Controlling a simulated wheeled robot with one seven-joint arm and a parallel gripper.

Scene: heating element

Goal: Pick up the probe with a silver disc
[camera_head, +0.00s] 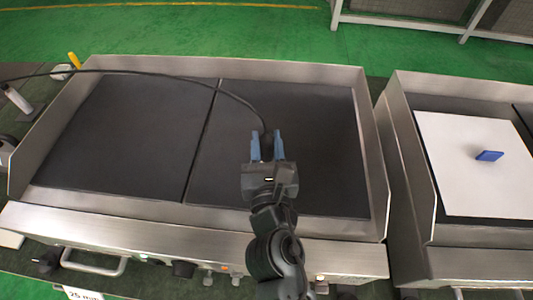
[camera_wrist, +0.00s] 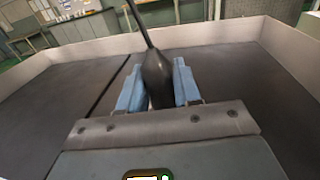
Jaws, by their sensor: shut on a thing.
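My gripper (camera_head: 267,147) is over the right dark plate of the left griddle (camera_head: 305,130). Its blue fingers are shut on the probe's black handle (camera_wrist: 157,78), which stands up between them in the wrist view. A black cable (camera_head: 165,75) runs from the top of the handle to the left, arching over the griddle. The silver disc is hidden below the gripper, so I cannot tell whether it touches the plate.
The left griddle has raised steel walls around its plates (camera_head: 125,130). A second griddle at the right carries a white sheet (camera_head: 470,185) with a blue object (camera_head: 489,156) on it. Small tools lie at the far left. The left plate is clear.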

